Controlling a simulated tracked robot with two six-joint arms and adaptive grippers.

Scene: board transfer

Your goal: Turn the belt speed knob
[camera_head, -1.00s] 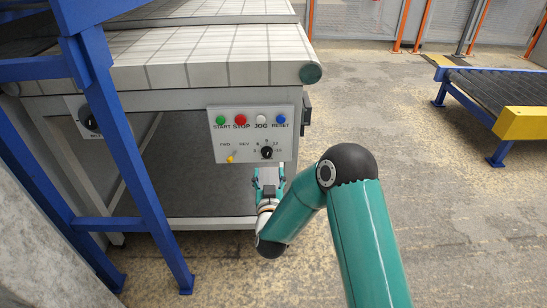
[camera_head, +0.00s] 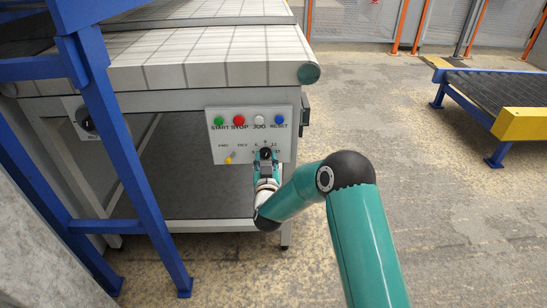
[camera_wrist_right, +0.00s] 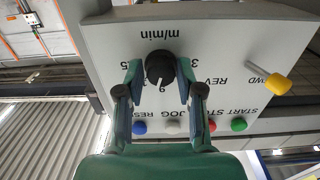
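The belt speed knob (camera_head: 265,153) is a round black knob at the lower right of the white control panel (camera_head: 240,112). In the right wrist view the knob (camera_wrist_right: 160,66) has a white mark pointing towards the bottom of the picture, and the panel's lettering appears upside down. My right gripper (camera_head: 265,158) is at the knob in the head view. In the right wrist view its fingers (camera_wrist_right: 160,74) stand on either side of the knob, with a small gap seeming to show at each side. Contact is hard to judge. My left gripper is not in view.
Green (camera_head: 218,121), red (camera_head: 239,121), white (camera_head: 259,120) and blue (camera_head: 279,119) buttons line the panel's top. A yellow selector lever (camera_head: 229,159) sits left of the knob. A blue frame (camera_head: 130,160) stands at left.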

